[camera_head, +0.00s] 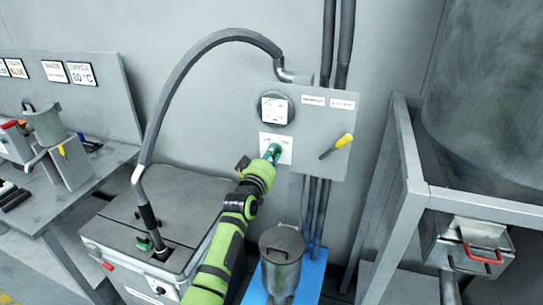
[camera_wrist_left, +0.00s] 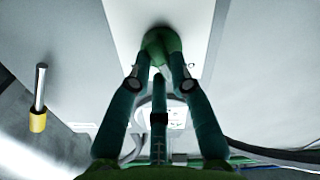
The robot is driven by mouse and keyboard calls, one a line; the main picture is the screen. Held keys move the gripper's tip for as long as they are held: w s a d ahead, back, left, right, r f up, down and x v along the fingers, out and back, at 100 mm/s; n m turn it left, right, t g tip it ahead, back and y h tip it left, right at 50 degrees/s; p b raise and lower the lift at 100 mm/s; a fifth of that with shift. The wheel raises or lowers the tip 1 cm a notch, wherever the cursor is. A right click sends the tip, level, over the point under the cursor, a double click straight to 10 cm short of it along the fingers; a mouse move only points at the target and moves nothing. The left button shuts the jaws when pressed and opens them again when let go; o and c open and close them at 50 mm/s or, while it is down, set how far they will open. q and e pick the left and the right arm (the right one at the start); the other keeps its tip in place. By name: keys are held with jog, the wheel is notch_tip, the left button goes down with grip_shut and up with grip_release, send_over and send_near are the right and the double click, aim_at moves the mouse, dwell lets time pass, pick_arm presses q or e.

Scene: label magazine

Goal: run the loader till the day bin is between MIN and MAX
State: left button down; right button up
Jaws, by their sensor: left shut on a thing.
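The grey loader panel (camera_head: 312,155) hangs on the wall. It carries a round gauge with a white face (camera_head: 274,108), too small to read, and a white plate (camera_head: 287,147) below it. My left gripper (camera_head: 272,153) is at this plate, its fingers shut on a green knob, which shows in the left wrist view (camera_wrist_left: 160,42). A lever with a yellow grip (camera_head: 346,140) sticks out at the panel's right; it also shows in the left wrist view (camera_wrist_left: 38,120). The day bin and its MIN and MAX marks cannot be made out for certain. My right gripper is not in view.
A dark hose (camera_head: 158,130) arches from a grey box (camera_head: 120,228) to the panel. A lidded grey canister (camera_head: 282,245) stands on a blue base below. A metal frame (camera_head: 412,165) with a big tank (camera_head: 485,100) is at right. A bench (camera_head: 75,195) is at left.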

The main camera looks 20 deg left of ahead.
pick_arm(q)
jog(key=shift+a+n, duration=0.1)
jog(key=shift+n, duration=1.9)
jog(key=c, duration=1.1)
grip_release()
jog(key=s, duration=1.2)
jog(key=shift+a, duration=0.2)
